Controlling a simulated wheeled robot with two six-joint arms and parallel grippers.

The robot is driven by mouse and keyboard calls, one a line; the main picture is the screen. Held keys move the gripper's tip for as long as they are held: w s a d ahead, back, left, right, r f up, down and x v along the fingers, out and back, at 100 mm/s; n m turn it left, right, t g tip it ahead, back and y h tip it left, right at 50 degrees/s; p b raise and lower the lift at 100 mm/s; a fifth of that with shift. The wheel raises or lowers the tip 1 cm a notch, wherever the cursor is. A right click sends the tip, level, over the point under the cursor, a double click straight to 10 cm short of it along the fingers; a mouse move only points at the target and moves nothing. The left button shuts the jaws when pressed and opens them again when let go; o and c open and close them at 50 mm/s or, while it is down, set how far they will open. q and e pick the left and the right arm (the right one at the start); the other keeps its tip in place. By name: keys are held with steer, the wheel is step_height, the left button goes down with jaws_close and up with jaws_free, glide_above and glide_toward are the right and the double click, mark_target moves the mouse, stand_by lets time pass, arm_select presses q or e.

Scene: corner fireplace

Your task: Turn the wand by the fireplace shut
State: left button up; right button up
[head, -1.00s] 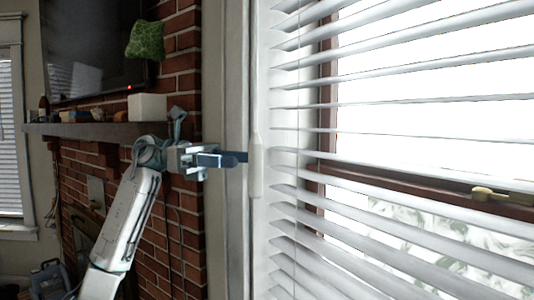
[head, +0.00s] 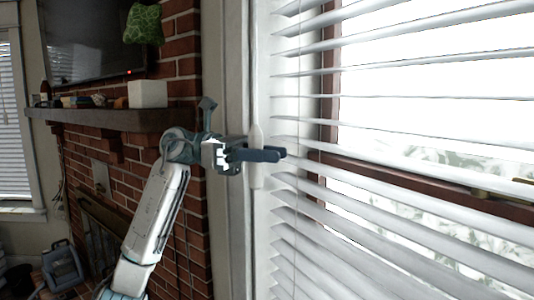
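The wand (head: 256,178) is a pale, thick-ended rod. It hangs upright at the left edge of the white blind (head: 400,178), by the window frame. The blind's slats are tilted, with wide gaps that let bright light through. My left gripper (head: 265,155) reaches in from the left at the wand's height. Its dark fingers cross the wand, and their tips extend past it towards the slats. The near finger covers the middle of the wand. I cannot tell whether the fingers are closed on it. My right gripper is not in view.
A brick fireplace (head: 187,110) with a dark mantel (head: 110,118) stands behind my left arm. A white box (head: 147,94) and small items sit on the mantel. A television (head: 95,40) with a green cushion-like thing (head: 143,24) is above. White window trim (head: 228,60) borders the blind.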

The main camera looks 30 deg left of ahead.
arm_select(q)
steer(key=shift+t, duration=0.3)
steer(key=shift+w+a+r+n+t+y+p, duration=0.1)
steer(key=shift+w+a+n+t+y+p, duration=0.25)
steer(key=shift+n+t+y+p, duration=1.45)
steer(key=shift+w+a+f+n+t+y+p, duration=0.15)
steer(key=shift+w+a+n+t+y, duration=0.15)
steer(key=shift+n+t+y, duration=3.1)
steer(key=shift+w+a+r+n+t+y+p, duration=0.25)
steer(key=shift+n+t+y+p, duration=0.75)
steer(key=shift+n+t+y, duration=1.55)
steer(key=y, duration=0.1)
steer(key=g+y, duration=0.1)
steer(key=shift+a+f+n+y, duration=0.15)
steer(key=shift+a+n+y, duration=0.05)
steer(key=shift+n+y, duration=0.15)
steer(key=o, duration=0.9)
steer(key=shift+o, duration=0.2)
steer(key=shift+f, duration=0.1)
